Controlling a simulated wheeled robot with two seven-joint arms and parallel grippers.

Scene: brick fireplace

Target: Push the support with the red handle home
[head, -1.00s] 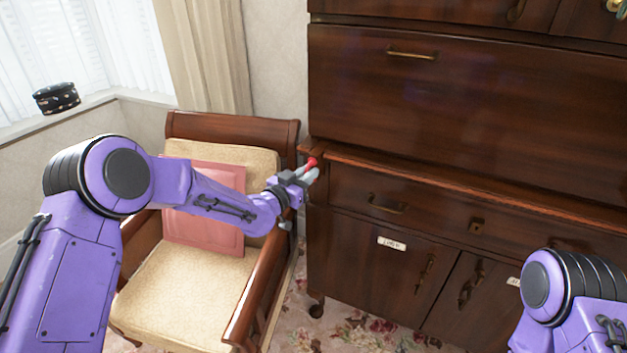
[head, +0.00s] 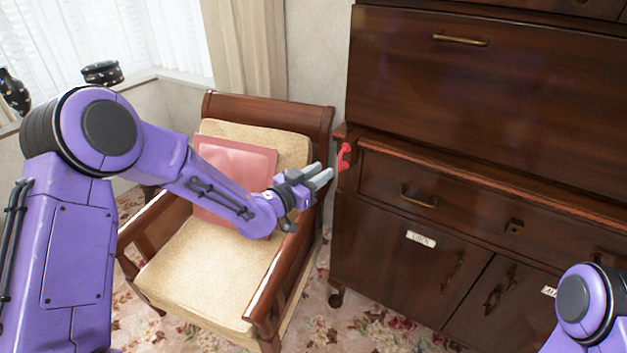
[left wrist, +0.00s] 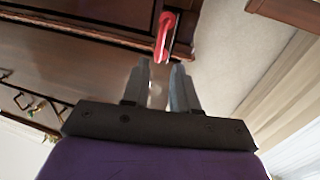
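The red handle (head: 344,157) is on the narrow dark wood support at the left front corner of the brown cabinet (head: 480,110), beside the drawer. How far the support stands out is hard to tell. My left gripper (head: 323,175) is just left of the handle, with its fingers pointing toward it and apart from it. In the left wrist view the handle (left wrist: 165,36) lies just beyond the fingertips (left wrist: 162,66). A narrow gap shows between the fingers, with nothing held. My right gripper is out of view.
An armchair (head: 195,280) with a pink cushion (head: 238,172) stands below my left arm, close to the cabinet's left side. The cabinet's fall front (head: 450,85) is upright above the drawer. Patterned carpet (head: 370,330) shows in front.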

